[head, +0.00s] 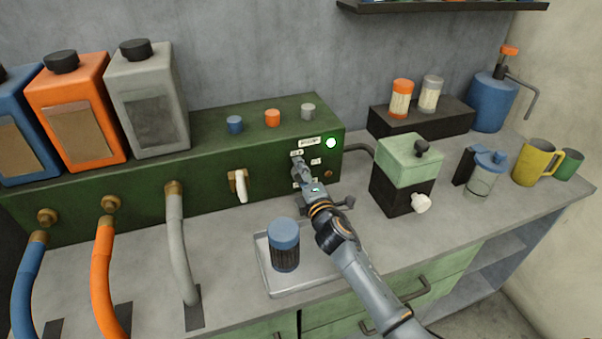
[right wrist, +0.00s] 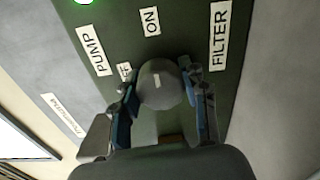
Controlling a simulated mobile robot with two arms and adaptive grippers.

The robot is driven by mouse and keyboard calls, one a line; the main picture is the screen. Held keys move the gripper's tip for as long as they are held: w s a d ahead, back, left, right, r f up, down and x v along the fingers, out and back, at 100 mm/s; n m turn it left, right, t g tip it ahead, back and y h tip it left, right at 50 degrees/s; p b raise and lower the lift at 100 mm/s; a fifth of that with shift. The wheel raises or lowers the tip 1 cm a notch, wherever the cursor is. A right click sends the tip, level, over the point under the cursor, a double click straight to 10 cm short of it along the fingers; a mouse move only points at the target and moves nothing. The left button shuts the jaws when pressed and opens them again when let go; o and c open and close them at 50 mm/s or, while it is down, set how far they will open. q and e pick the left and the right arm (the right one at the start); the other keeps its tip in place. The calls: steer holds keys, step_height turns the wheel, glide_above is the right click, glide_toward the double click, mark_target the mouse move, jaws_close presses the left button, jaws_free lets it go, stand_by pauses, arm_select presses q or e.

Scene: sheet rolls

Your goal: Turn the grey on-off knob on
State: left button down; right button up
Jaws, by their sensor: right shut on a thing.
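The grey on-off knob (right wrist: 160,85) sits on the green panel, with its pale mark pointing roughly toward the ON label (right wrist: 150,21). The OFF label (right wrist: 125,71) is partly covered by a finger. My right gripper (right wrist: 163,98) is shut on the knob, one finger on each side. In the head view my right gripper (head: 302,172) reaches the front of the green box (head: 210,192) and hides most of the knob. A green lamp (head: 331,143) glows on the box; it also shows in the right wrist view (right wrist: 85,2). My left gripper is not in view.
A tray (head: 262,262) with a blue-lidded jar (head: 285,245) stands left of my right forearm. A green-and-black box (head: 405,172) stands right of it. Grey (head: 180,240) and orange (head: 104,270) hoses come off the panel at the left. A white lever (head: 241,187) is nearby.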

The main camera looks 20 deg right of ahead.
stand_by(0.3)
steer(key=o, duration=1.2)
steer(key=s, duration=1.2)
steer(key=shift+d, duration=0.25)
